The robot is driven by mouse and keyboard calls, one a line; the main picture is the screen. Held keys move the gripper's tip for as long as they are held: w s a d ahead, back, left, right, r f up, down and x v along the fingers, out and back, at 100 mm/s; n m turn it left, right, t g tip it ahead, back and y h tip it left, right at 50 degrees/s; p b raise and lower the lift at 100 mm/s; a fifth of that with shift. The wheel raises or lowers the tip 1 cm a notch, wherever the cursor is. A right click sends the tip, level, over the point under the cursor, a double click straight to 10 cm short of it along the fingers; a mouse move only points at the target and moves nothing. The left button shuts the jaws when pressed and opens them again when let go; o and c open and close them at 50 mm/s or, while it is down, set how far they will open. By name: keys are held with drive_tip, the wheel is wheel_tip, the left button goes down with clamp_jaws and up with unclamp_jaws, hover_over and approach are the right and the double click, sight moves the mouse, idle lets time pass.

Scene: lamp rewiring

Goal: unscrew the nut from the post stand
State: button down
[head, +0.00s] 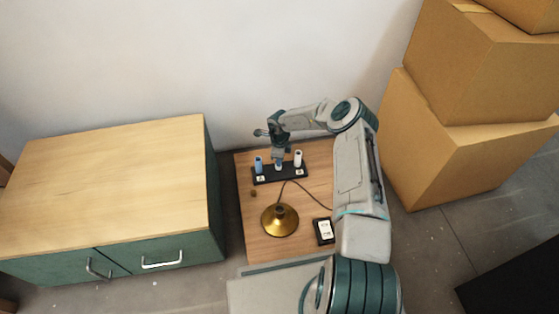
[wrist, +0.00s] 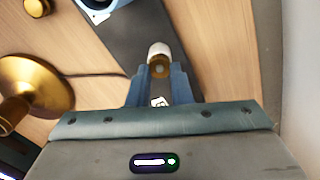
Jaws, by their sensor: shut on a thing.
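The black post stand (head: 268,178) is on the small wooden table, with a blue post (head: 259,164) at its left end and a white post (head: 298,158) at its right end. My gripper (head: 278,161) is over the middle of the stand, pointing down. In the wrist view, my gripper's two blue fingers (wrist: 160,74) are shut on a brass-coloured nut (wrist: 160,66) at a white-topped post (wrist: 159,49). The fingers hide part of the nut, and I cannot tell how far it sits on the post. The stand also shows in the wrist view (wrist: 135,38).
A brass lamp base (head: 280,221) with a dark cord stands in front of the stand. A small brass piece (head: 253,193) lies at the table's left. A black box with a white label (head: 324,232) lies front right. A cabinet (head: 110,190) stands left, cardboard boxes (head: 470,150) right.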

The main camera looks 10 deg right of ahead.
drive_tip(key=shift+n, duration=0.3)
drive_tip(key=n+b, duration=0.1)
drive_tip(key=n, duration=0.5)
drive_tip(key=shift+w, duration=0.15)
drive_tip(key=shift+n, duration=0.9)
drive_tip(key=n, duration=0.2)
drive_tip(key=shift+n, duration=0.4)
drive_tip(key=n, duration=0.3)
drive_tip(key=shift+w+a+b, duration=0.1)
drive_tip(key=shift+b, duration=0.25)
drive_tip(key=shift+n, duration=1.2)
